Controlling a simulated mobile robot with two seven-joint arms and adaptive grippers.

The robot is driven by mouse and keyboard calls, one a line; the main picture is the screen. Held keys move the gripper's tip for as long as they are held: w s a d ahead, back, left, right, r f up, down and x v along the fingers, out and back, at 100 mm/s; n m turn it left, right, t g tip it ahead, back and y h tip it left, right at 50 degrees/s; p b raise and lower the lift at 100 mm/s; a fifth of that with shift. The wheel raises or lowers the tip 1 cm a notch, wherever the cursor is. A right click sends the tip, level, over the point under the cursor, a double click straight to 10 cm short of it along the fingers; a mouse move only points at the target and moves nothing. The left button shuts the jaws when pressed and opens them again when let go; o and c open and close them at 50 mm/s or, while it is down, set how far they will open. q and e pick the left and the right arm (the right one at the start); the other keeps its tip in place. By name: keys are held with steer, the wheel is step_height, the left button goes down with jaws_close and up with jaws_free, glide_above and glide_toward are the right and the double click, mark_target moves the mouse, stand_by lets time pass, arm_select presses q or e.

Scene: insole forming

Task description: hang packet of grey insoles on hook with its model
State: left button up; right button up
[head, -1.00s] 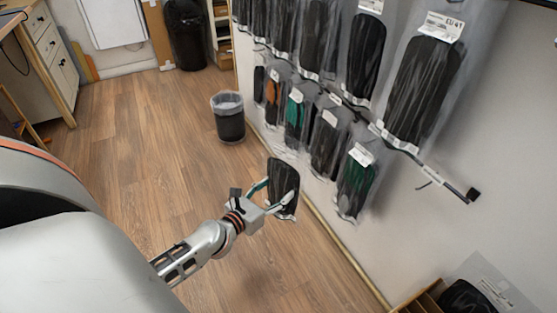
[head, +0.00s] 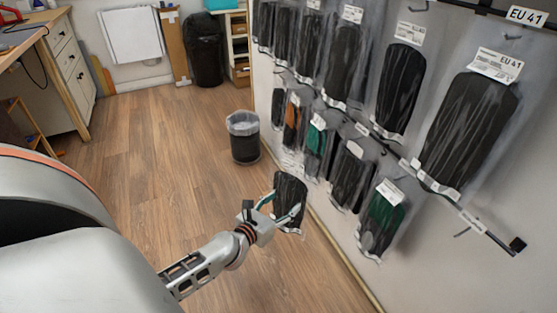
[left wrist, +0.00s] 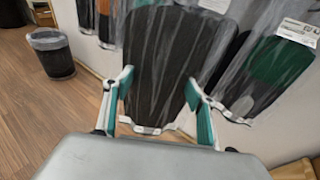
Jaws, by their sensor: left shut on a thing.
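My left gripper (head: 280,207) is shut on a clear packet of dark grey insoles (head: 290,188). It holds the packet upright above the floor, apart from the wall. In the left wrist view the same packet (left wrist: 168,50) stands between the two teal finger pads of the gripper (left wrist: 160,86). Its top is cut off there, and its label is not readable. Hooks stick out of rails on the right wall. A bare hook (head: 468,231) shows near the end of the lower rail (head: 440,188). My right gripper is out of view.
Packets of dark insoles hang in an upper row, the nearest labelled EU 41 (head: 470,130). Below hang packets with green (head: 384,215) and orange (head: 292,122) insoles among dark ones. A bin (head: 244,138) stands near the wall. The floor (head: 170,170) is clear.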

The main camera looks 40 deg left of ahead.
mark_target(301, 196)
arm_select(q)
steer(key=w, duration=0.1)
steer(key=w+d, duration=0.1)
steer(key=w, duration=0.1)
steer(key=w+d, duration=0.1)
steer(key=w, duration=0.1)
steer(key=shift+w+d, duration=0.2)
steer(key=shift+w, duration=0.2)
steer(key=shift+w+r, duration=0.1)
steer(key=shift+w, duration=0.05)
stand_by(0.5)
